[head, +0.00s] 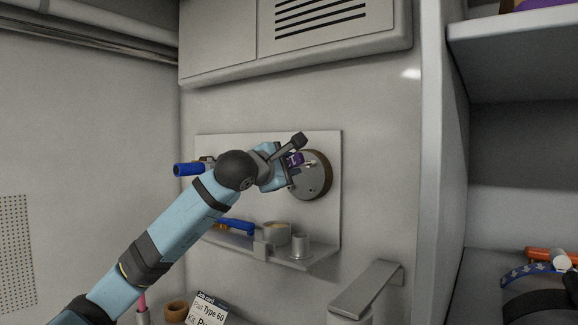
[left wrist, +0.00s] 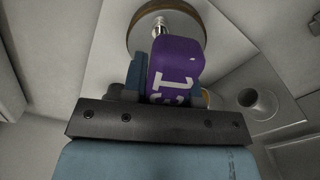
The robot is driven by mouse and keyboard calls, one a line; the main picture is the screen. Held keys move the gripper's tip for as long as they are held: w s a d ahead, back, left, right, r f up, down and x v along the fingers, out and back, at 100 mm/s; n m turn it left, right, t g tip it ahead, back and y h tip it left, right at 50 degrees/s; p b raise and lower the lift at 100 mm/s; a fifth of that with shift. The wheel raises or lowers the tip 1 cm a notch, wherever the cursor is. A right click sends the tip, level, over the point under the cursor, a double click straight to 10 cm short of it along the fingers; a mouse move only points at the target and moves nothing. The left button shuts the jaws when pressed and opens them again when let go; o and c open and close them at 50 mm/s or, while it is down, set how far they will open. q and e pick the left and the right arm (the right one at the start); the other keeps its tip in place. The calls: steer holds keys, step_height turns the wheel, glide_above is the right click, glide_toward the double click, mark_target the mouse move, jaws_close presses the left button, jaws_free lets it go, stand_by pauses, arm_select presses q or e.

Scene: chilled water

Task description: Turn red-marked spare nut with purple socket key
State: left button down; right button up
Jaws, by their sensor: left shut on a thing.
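The purple socket key (head: 295,158) is in my left gripper (head: 284,166), in front of a round grey disc (head: 314,181) with a brown rim on the wall panel. In the left wrist view the purple key block (left wrist: 178,62) with white lettering sits between the fingers of the left gripper (left wrist: 165,82). A shiny metal piece (left wrist: 160,26) shows just past the block, against the disc (left wrist: 138,22). I cannot tell whether it is the key's socket or a nut, or whether they touch. No red mark can be made out. My right gripper is out of view.
A small ledge (head: 310,256) below the disc holds a tan-topped cup (head: 276,234), a metal cylinder (head: 300,246) and a blue-handled tool (head: 237,226). Another blue handle (head: 188,170) sticks out behind my arm. A cabinet (head: 300,30) overhangs the panel; shelves (head: 515,40) stand at right.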

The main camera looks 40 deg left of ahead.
arm_select(q)
steer(key=shift+m, duration=0.4)
steer(key=shift+m, duration=0.7)
steer(key=shift+p, duration=0.3)
steer(key=shift+m, duration=0.7)
